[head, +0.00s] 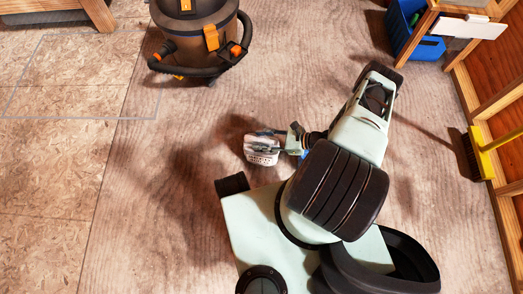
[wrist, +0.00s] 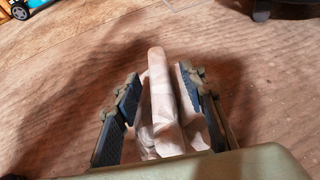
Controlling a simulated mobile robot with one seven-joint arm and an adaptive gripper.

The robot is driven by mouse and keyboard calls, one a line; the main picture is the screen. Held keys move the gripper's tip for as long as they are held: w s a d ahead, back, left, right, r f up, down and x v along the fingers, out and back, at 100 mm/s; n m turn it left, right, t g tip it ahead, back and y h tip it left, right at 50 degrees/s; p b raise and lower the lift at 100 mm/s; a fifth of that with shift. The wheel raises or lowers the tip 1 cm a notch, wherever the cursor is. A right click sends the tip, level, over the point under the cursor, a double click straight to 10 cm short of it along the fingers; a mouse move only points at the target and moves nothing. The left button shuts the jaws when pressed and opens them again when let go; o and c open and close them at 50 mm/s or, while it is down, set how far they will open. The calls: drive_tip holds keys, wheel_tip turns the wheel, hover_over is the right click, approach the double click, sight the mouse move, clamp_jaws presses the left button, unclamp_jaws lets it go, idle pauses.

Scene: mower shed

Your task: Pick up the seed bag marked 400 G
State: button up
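A pale bag-like thing (wrist: 161,95) with a narrow, ridged top lies between the two fingers of my gripper (wrist: 160,78) in the wrist view. Floor shows between the fingertips and its narrow part, so the fingers look open around it. Contact lower down, near the palm, cannot be told. In the head view a small whitish thing with a dotted face (head: 262,151) is at the end of my gripper (head: 272,142), which points left. No 400 G marking is readable. Whether the bag rests on the floor cannot be told.
A brown and black shop vacuum (head: 196,30) stands at the top of the head view. Floor left of my gripper is clear.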

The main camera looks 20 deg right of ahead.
clamp_jaws()
drive_tip(key=shift+r, duration=0.15)
idle(0.6)
